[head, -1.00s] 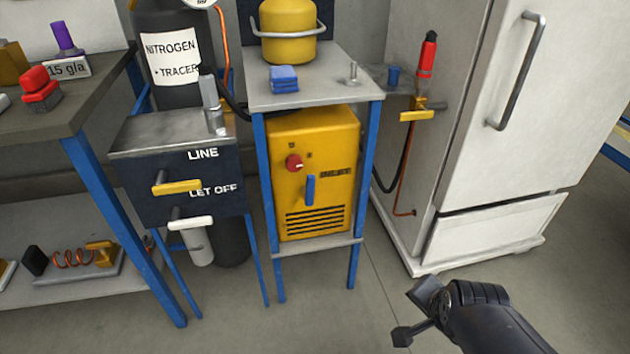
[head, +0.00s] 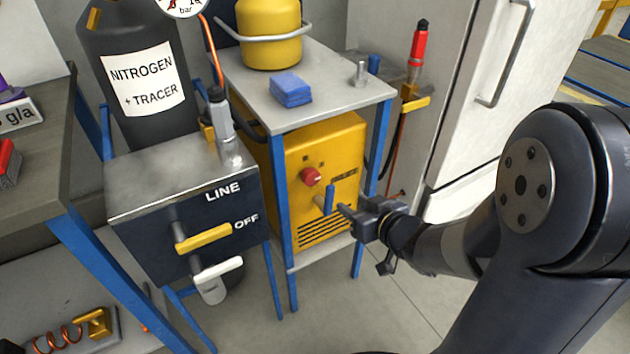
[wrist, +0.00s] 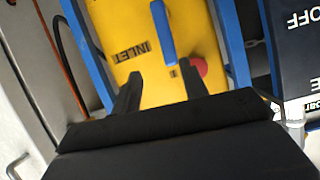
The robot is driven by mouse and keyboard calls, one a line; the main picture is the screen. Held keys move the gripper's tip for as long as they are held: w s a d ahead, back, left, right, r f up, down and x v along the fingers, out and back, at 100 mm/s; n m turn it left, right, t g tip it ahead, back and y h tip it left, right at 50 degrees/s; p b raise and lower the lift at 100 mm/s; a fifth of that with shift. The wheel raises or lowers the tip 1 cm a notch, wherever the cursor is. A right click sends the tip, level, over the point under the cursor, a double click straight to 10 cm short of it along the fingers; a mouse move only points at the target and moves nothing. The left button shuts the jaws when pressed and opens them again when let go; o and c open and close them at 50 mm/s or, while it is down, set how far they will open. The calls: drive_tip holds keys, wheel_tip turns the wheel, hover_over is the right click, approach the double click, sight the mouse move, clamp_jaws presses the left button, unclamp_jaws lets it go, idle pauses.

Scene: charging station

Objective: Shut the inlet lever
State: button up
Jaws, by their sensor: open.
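The inlet lever is a blue upright handle (head: 329,198) on the front of the yellow unit (head: 345,150). It stands below and right of a red knob (head: 310,176). In the wrist view the lever (wrist: 163,33) lies ahead of my fingers, its near end close to the right finger, beside the "INLET" label (wrist: 139,52). My gripper (head: 347,212) is open and empty, just right of the lever in the head view. It also shows in the wrist view (wrist: 158,73). I cannot tell whether a finger touches the lever.
A grey-topped table with blue legs (head: 378,150) frames the yellow unit. The dark line box (head: 190,215) with yellow and white handles is on the left. A white fridge (head: 470,90) and a red-handled fitting (head: 418,48) stand to the right.

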sight(332, 194)
drive_tip(key=shift+y, duration=0.3)
drive_tip(key=b+x, duration=0.1)
drive_tip(key=x, duration=0.2)
drive_tip(key=b+x, duration=0.2)
drive_tip(key=x, duration=0.2)
drive_tip(key=b+x, duration=0.1)
drive_tip(key=x, duration=0.2)
drive_tip(key=shift+s+a+f, duration=0.1)
drive_tip(key=shift+a+f, duration=0.05)
drive_tip(key=shift+a, duration=0.4)
drive_tip(key=shift+w+a, duration=0.2)
drive_tip(key=shift+w, duration=0.15)
clamp_jaws()
